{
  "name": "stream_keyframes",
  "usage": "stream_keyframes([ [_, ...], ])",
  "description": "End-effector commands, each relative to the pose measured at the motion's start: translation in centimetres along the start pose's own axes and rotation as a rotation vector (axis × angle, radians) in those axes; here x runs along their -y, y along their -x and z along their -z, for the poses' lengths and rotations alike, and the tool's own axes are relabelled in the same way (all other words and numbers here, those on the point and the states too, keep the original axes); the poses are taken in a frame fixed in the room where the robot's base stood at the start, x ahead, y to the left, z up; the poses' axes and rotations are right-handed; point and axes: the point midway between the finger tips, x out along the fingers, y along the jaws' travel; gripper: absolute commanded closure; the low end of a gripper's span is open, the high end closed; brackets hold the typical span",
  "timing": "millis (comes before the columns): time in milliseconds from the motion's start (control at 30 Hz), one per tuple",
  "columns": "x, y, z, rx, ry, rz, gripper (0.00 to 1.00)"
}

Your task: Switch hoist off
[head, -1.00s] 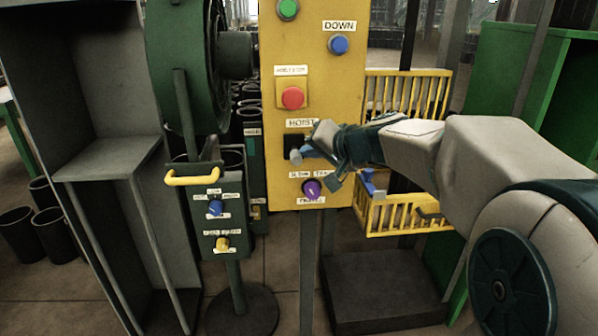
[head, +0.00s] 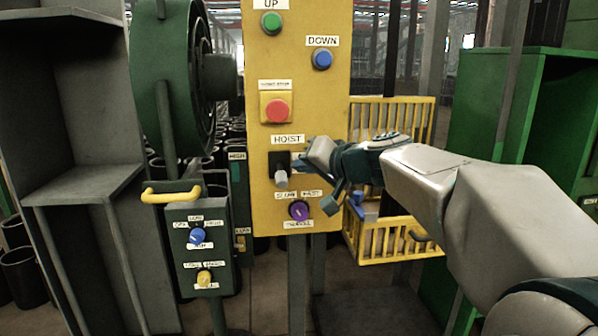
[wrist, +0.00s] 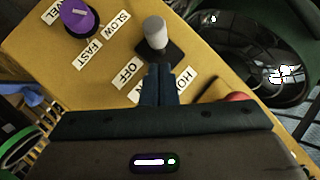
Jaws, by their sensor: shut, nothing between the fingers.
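The hoist switch is a black plate (head: 279,161) with a light grey lever (head: 281,179), under the HOIST label (head: 287,140) on a yellow panel (head: 290,100). In the head view the lever points down. In the wrist view its grey knob (wrist: 155,32) stands out from the plate, beyond my fingertips. An OFF label (wrist: 131,70) lies beside the plate there. My gripper (head: 300,163) is at the right of the switch; in the wrist view its dark blue fingers (wrist: 160,70) are shut and empty, close to the plate. I cannot tell whether they touch it.
A purple knob (head: 299,210) sits below the switch and a red stop button (head: 277,110) above it. Blue (head: 322,59) and green (head: 272,23) buttons are higher. A control box with a yellow handle (head: 171,193) stands left. A yellow basket (head: 385,238) is behind my arm.

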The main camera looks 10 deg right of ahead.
Motion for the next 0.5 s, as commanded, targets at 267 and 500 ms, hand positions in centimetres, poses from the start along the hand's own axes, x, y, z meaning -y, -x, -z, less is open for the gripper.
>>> stream_keyframes([
  [267,0.2,5.9,1.5,-0.003,0.001,0.002,1.00],
  [500,0.0,10.0,1.3,-0.002,0.001,0.002,1.00],
])
